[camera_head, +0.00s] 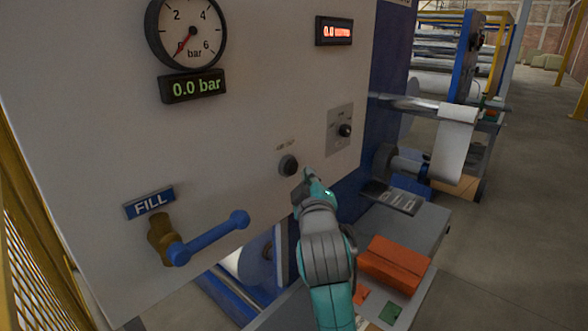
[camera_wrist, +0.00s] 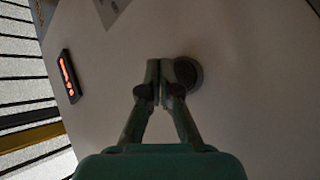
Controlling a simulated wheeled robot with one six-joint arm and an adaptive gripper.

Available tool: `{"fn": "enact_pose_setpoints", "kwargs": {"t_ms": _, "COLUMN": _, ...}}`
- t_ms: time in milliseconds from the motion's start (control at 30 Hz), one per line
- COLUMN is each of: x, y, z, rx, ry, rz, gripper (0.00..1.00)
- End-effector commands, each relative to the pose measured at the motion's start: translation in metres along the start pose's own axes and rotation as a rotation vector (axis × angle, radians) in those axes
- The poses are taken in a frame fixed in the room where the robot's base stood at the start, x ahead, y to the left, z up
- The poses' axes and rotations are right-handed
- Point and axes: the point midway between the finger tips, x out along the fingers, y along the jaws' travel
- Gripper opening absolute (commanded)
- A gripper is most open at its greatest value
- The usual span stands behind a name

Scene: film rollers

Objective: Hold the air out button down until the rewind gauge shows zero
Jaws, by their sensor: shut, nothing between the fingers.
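The dark round button (camera_head: 288,165) sits on the pale panel under a small blurred label that seems to read air out. It also shows in the wrist view (camera_wrist: 188,73), just right of my fingertips. My gripper (camera_head: 307,173) is shut and empty, beside the button; its fingertips (camera_wrist: 160,66) are not over the button's middle. I cannot tell whether they touch the button or panel. A round bar gauge (camera_head: 187,30) has its red needle at the low end, lower left. The display (camera_head: 193,86) below it reads 0.0 bar. No rewind label is visible on it.
A blue-handled lever (camera_head: 210,238) on a brass valve sits lower left by a FILL sign (camera_head: 149,203). A switch plate (camera_head: 340,130) is right of the button, a red display (camera_head: 334,31) above. An orange box (camera_head: 394,264) lies on the bench below.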

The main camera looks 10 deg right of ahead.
Motion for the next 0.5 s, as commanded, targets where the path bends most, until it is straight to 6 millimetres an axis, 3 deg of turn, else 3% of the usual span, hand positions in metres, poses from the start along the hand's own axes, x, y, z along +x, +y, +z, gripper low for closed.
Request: {"fn": "enact_pose_setpoints", "kwargs": {"t_ms": 500, "x": -0.028, "y": 0.020, "z": 0.020, "rx": 0.000, "ry": 0.000, "rz": 0.000, "gripper": 0.00}}
